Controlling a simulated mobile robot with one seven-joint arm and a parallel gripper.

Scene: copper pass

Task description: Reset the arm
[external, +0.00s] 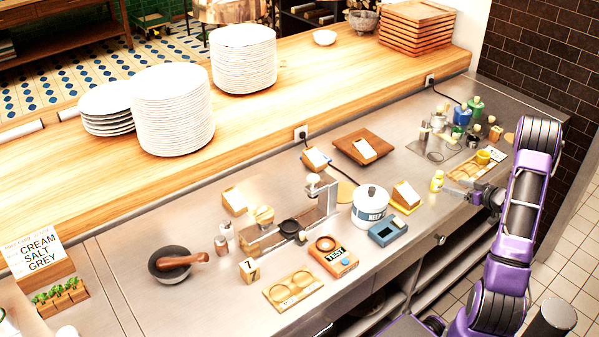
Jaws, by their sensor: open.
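My purple arm rises at the right of the external view and bends down toward the steel counter (190,290). My gripper (449,190) hangs low over the counter's right part, pointing left. It is open, and its fingers are small in this view. A small yellow bottle (437,181) stands just beyond the fingertips on their left. I cannot tell whether the fingers touch it. Nothing shows clearly between the fingers.
A white pot (370,204), a blue-grey box (388,232), an orange tester (334,257) and a metal stand (318,205) crowd the middle counter. Several bottles (462,115) stand behind the gripper. Plate stacks (172,110) fill the wooden ledge.

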